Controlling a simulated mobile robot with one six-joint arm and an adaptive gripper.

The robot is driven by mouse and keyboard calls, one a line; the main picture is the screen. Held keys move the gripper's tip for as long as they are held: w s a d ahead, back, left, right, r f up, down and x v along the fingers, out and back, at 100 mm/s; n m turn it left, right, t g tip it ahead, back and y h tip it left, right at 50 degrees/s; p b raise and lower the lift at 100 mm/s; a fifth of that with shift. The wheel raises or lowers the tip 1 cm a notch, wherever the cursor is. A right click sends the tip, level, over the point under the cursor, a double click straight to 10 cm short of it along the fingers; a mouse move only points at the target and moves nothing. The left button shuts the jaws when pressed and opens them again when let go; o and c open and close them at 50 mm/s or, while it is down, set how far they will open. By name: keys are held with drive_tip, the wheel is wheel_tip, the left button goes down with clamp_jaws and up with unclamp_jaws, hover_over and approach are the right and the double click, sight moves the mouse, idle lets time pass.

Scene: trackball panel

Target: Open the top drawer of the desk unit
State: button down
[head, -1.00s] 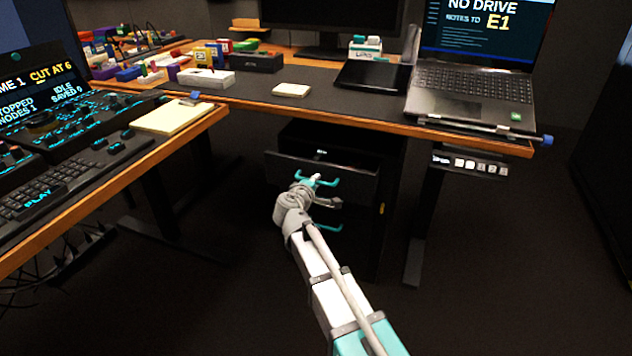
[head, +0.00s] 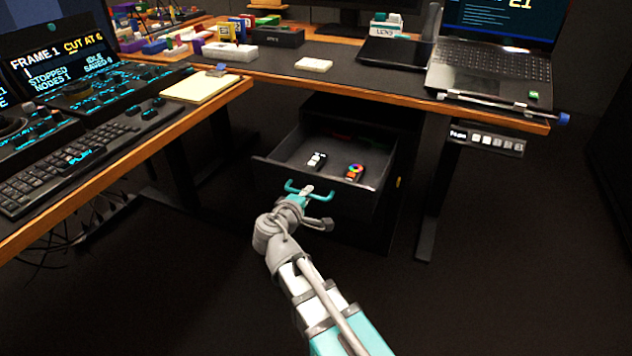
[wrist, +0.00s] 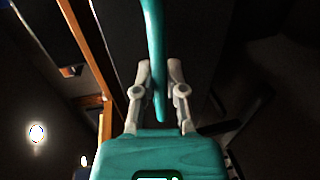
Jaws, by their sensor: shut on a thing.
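The desk unit (head: 385,228) is a dark cabinet under the desk. Its top drawer (head: 285,152) is pulled well out, and its inside shows from above. A small black and white device (head: 316,160) and a device with a coloured wheel (head: 354,172) lie in it. The teal handle (head: 322,192) is on the drawer's front. My gripper (head: 306,190) is at the handle. In the wrist view the teal handle bar (wrist: 154,60) runs between the two grey fingers of my gripper (wrist: 160,85), which is shut on it.
The desk (head: 335,85) with its wooden edge stands above the drawer, holding a laptop (head: 490,65) at the right. A second desk with a keyboard (head: 75,160) stands at the left. Dark floor (head: 470,300) is clear at the lower right.

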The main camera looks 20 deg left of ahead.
drive_tip(key=shift+f+v, duration=0.2)
drive_tip(key=shift+v, duration=0.9)
drive_tip(key=c, duration=0.7)
unclamp_jaws()
